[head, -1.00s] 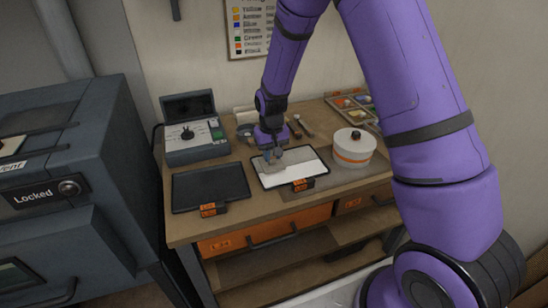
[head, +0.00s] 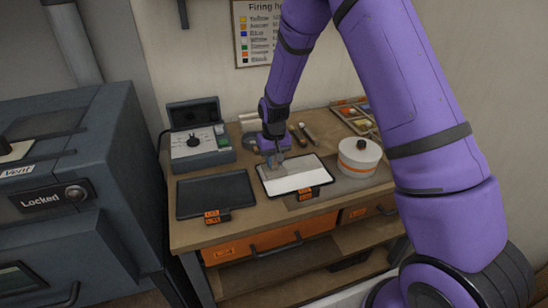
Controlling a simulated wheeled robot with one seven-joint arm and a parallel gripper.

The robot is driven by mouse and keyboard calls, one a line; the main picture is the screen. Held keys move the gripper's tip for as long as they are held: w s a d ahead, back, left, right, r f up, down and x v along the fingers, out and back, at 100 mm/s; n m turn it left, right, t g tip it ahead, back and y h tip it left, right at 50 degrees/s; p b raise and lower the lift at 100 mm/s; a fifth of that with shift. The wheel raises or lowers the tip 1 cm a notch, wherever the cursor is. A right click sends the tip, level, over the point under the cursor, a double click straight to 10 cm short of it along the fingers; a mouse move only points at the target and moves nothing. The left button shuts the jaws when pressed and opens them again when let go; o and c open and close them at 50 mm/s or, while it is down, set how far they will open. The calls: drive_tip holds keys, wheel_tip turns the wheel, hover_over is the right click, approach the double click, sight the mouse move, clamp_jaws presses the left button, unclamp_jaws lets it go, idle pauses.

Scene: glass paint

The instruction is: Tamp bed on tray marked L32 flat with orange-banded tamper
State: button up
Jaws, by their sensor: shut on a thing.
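A dark-framed tray with a white bed (head: 299,182) lies flat on the bench, with an orange tag (head: 306,194) on its front edge. A dark, empty-looking tray (head: 214,192) lies to its left, also with orange tags (head: 217,216). The writing on the tags is too small to read, so I cannot tell which is L32. My gripper (head: 274,154) points down over the back left part of the white bed. It is shut on a small greyish tool, likely the tamper (head: 275,163). No orange band shows on it. I cannot tell whether it touches the bed.
A white round pot with an orange band (head: 358,158) stands right of the white tray. A grey control box (head: 197,146) stands at the back left. Several small tools (head: 303,133) and a compartment tray (head: 355,115) lie behind. A locked grey kiln (head: 75,200) is at far left.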

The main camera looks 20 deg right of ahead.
drive_tip(key=shift+f, duration=0.3)
drive_tip(key=shift+f, duration=0.3)
idle(1.1)
drive_tip(key=shift+r, duration=0.15)
drive_tip(key=shift+r, duration=1)
drive_tip(key=shift+d, duration=3.1)
drive_tip(key=shift+f, duration=0.1)
